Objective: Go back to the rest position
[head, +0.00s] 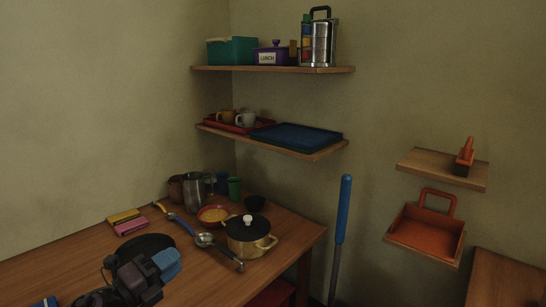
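My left gripper (137,277) shows at the bottom left, dark and seen from above, over the front part of the wooden table (60,270). A blue piece (168,263) shows at its right side; I cannot tell whether it is part of the gripper or a separate thing. The fingertips are not clear, so I cannot tell whether it is open or shut. My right gripper is not in view.
A dark round item (148,244) lies just behind the gripper. A ladle (216,246), a bowl (212,215), cups and sponges (126,221) stand or lie nearby. Wall shelves (272,69) hold boxes and trays. A blue-handled pole (343,220) stands right of the table.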

